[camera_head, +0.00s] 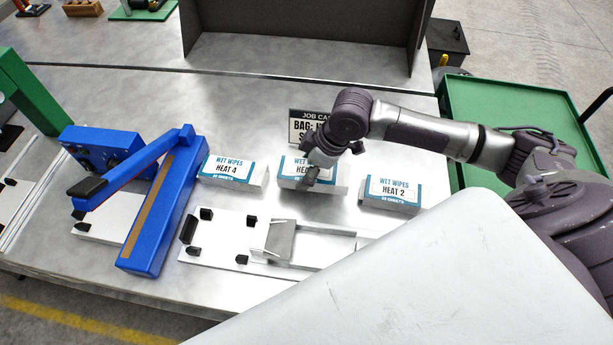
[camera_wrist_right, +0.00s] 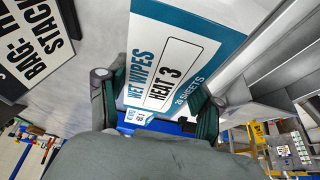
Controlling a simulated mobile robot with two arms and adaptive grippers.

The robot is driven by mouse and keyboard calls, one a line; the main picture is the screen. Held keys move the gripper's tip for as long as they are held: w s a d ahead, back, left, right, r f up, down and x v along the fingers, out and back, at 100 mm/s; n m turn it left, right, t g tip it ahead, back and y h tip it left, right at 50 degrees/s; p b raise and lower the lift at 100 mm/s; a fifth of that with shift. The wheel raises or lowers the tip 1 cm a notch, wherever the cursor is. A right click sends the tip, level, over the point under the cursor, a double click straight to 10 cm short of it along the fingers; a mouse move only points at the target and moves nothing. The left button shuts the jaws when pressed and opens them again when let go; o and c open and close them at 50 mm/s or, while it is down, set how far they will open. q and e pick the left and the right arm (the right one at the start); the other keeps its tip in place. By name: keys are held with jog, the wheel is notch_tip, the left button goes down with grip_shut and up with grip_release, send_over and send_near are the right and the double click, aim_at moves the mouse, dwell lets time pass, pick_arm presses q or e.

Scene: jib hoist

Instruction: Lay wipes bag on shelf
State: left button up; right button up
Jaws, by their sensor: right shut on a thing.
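The middle wipes bag (camera_head: 295,169), white and blue with a "HEAT 3" label, stands on the metal bench. It fills the middle of the right wrist view (camera_wrist_right: 178,65). My right gripper (camera_head: 314,174) reaches over it from the right and is shut on it; in the right wrist view the two fingers (camera_wrist_right: 155,108) lie on either side of it. The bag's lower part is hard to see there. A metal ledge with a raised plate (camera_head: 310,245), possibly the shelf, sits in front of the bag on a white base. My left gripper is not in view.
A "HEAT 4" bag (camera_head: 226,168) stands to the left and a "HEAT 2" bag (camera_head: 393,191) to the right. A blue lever press (camera_head: 160,205) stands left. A job card (camera_head: 303,124) and a dark open box (camera_head: 300,52) are behind. A green tray (camera_head: 500,105) is right.

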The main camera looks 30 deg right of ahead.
jog(key=shift+f, duration=1.75)
jog(key=shift+f, duration=0.15)
jog(key=o, duration=1.2)
jog(key=v, duration=1.2)
